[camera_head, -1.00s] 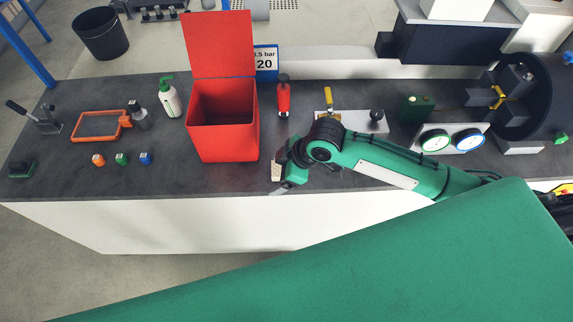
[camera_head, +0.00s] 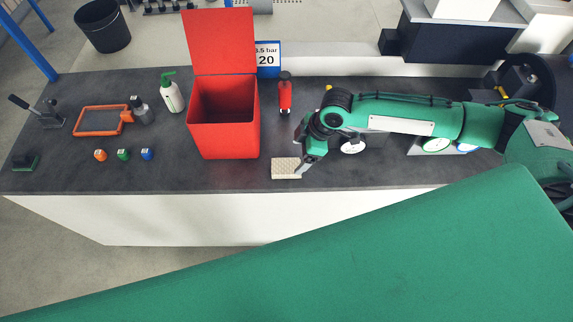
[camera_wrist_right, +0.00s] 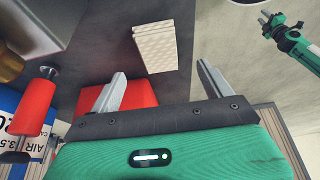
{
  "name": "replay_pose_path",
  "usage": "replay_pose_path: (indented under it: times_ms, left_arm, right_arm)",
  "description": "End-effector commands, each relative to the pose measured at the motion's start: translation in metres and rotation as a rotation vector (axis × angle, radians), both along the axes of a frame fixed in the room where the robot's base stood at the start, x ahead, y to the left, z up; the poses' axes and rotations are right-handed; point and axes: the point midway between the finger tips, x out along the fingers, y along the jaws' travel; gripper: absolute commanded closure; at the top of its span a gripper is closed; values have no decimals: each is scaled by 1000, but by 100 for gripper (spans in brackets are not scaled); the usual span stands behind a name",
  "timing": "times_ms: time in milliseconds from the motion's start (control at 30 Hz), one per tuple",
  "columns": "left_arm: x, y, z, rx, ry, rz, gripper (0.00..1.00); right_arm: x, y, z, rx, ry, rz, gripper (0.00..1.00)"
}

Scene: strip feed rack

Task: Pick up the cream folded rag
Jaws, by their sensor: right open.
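The cream folded rag (camera_head: 286,168) lies flat on the dark bench top near its front edge, in front of the red bin. It also shows in the right wrist view (camera_wrist_right: 156,47), beyond my fingertips. My right gripper (camera_head: 303,167) is at the rag's right end in the head view. In the right wrist view my right gripper (camera_wrist_right: 161,75) is open, with nothing between its fingers, and the rag lies ahead of the gap. My left gripper (camera_wrist_right: 269,20) shows small at the upper right of the wrist view; its jaws are too small to judge.
The open red bin (camera_head: 224,140) stands behind and left of the rag. A red-handled tool (camera_head: 285,95) stands behind it. Small coloured blocks, a white spray bottle (camera_head: 171,95) and an orange frame (camera_head: 100,121) are farther left.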

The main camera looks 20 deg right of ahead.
Motion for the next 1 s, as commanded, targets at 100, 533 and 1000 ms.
replay_pose_path:
  times_ms: [100, 533, 1000]
  left_arm:
    - [0, 1, 4, 1, 0, 0, 68]
    - [0, 1, 22, 1, 1, -1, 68]
    - [-1, 1, 24, 1, 1, -1, 68]
  right_arm:
    - [2, 6, -13, 0, 0, -1, 18]
    - [8, 18, -54, -1, 1, 0, 18]
    - [10, 23, -69, 0, -1, -1, 30]
